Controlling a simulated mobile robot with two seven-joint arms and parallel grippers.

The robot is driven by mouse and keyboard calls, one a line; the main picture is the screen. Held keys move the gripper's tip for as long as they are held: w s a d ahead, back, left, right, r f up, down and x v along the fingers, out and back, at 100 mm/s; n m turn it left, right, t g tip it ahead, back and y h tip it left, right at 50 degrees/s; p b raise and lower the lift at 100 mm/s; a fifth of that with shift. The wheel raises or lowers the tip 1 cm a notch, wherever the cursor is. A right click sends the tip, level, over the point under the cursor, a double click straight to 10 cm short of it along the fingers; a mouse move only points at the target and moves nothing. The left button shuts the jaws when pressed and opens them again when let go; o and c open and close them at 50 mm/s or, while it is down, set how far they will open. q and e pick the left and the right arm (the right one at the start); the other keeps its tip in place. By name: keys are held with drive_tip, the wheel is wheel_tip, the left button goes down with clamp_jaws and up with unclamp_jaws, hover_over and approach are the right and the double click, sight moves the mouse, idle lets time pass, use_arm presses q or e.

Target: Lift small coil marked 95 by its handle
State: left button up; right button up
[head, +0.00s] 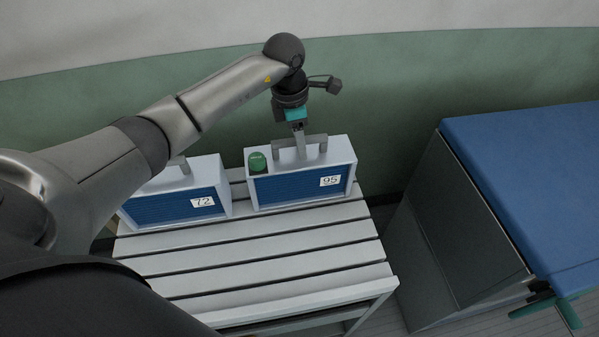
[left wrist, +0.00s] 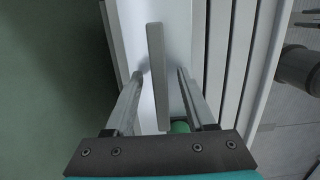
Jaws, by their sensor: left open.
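The coil marked 95 (head: 299,188) is a pale box with a blue ribbed front, standing on the back of the slatted bench. Its grey handle (head: 314,141) rises from the top, and a green knob (head: 257,161) sits at the top left. My left gripper (head: 299,150) points down at the handle from above. In the left wrist view the handle bar (left wrist: 156,75) runs between the two open fingers of the gripper (left wrist: 158,75), with gaps on both sides. My right gripper is not in view.
A second box marked 72 (head: 180,204) stands just left, partly behind my left arm. The slatted bench (head: 270,245) is bare in front of the boxes. A blue-topped cabinet (head: 530,170) stands at the right, and a green wall (head: 400,95) is close behind.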

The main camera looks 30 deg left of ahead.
use_arm(q)
clamp_jaws()
idle(1.2)
drive_tip(key=shift+w+r, duration=0.25)
